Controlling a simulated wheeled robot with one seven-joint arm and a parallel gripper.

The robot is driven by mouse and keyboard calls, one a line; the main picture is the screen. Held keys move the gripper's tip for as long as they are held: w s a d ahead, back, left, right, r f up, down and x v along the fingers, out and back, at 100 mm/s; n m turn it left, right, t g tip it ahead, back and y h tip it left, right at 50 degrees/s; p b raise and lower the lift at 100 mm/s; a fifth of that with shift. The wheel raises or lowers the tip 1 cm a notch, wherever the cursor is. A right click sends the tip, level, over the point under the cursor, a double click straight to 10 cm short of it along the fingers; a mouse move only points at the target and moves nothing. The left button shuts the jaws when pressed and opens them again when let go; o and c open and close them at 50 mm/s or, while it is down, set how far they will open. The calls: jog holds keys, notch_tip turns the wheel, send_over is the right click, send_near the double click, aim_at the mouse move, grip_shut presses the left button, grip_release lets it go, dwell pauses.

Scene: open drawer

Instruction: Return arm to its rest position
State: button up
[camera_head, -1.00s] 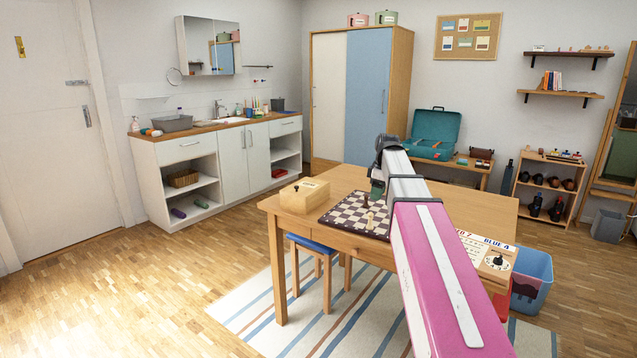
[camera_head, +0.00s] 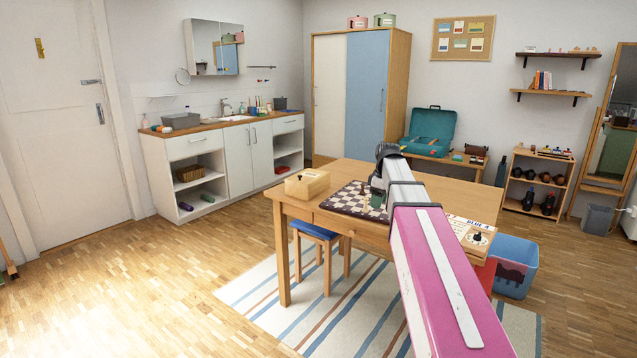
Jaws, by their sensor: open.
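My arm reaches up from the bottom right in the head view, its pink link nearest and a white link beyond it. It ends in a dark wrist joint, with my gripper (camera_head: 377,197) below it, small and dark green, over the chessboard (camera_head: 340,200). The gripper seems to hold nothing; its fingers are too small to make out clearly. The board lies on the wooden table (camera_head: 300,212) with a few pieces on it, partly hidden by my arm. The table's front drawer (camera_head: 352,228) looks closed.
A wooden box (camera_head: 307,183) sits at the table's left end. A board game sheet (camera_head: 478,233) lies to the right of my arm. A blue stool (camera_head: 318,232) stands under the table, a blue bin (camera_head: 516,268) at its right.

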jog(key=s+a+f+m, duration=0.1)
jog(key=s+f+m, duration=0.5)
jog(key=s+f, duration=0.5)
jog(key=s+a+f+m+h, duration=0.1)
jog(key=s+f+m, duration=0.5)
jog(key=s+f, duration=0.6)
notch_tip(320, 180, down, 7)
jog(key=shift+a+r+g, duration=0.1)
jog(key=shift+a+g, duration=0.05)
jog(key=shift+g, duration=0.15)
